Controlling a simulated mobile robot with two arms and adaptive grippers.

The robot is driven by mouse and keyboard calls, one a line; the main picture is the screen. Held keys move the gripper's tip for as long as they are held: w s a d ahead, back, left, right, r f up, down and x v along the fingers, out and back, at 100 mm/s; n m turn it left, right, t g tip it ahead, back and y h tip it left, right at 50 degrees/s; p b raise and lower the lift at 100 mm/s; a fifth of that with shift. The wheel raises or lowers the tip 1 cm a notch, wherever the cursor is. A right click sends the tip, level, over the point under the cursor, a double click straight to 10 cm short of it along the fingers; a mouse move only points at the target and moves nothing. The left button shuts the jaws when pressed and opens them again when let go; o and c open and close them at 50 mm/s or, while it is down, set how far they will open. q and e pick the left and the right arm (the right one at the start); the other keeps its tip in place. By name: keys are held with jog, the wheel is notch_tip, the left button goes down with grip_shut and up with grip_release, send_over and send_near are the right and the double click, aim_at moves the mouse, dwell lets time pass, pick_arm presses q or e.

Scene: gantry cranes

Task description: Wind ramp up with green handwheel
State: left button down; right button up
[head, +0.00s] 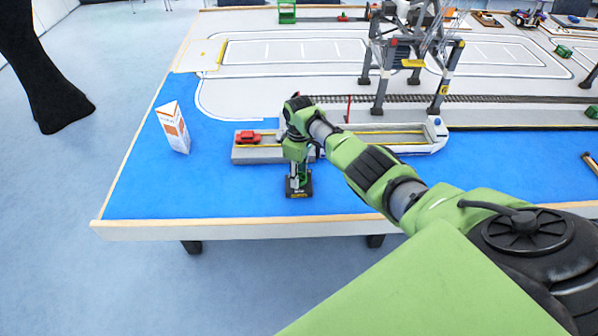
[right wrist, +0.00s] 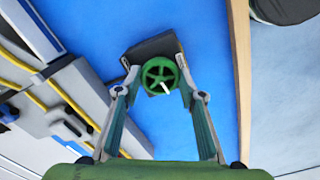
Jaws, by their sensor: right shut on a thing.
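The green handwheel (right wrist: 148,68), spoked and with a small white peg, sits on a dark block (right wrist: 140,50) in the right wrist view. My right gripper (right wrist: 159,80) is shut on the handwheel, with one finger at each side of its rim. In the head view my right gripper (head: 299,172) points down over the dark block (head: 299,193) at the front of the blue table, and it mostly hides the wheel. The ramp cannot be made out clearly. My left gripper is out of view.
A grey ferry-like model (head: 400,146) with a red car (head: 248,137) lies just behind my gripper. A white and orange carton (head: 174,128) stands at left. A gantry crane (head: 411,55) stands behind.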

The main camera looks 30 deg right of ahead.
jog(key=m+p, duration=0.1)
jog(key=m, duration=0.5)
jog(key=shift+m+p, duration=0.3)
jog(key=shift+p, duration=0.05)
jog(key=m, duration=0.3)
jog(key=shift+m+p, duration=0.3)
jog(key=m, duration=0.3)
jog(key=shift+m, duration=0.3)
jog(key=m, duration=0.3)
jog(key=shift+m+p, duration=0.3)
jog(key=shift+p, duration=0.1)
jog(key=m, duration=0.3)
jog(key=shift+m, duration=0.3)
jog(key=m, duration=0.6)
jog(key=shift+m, duration=0.3)
jog(key=o, duration=1.1)
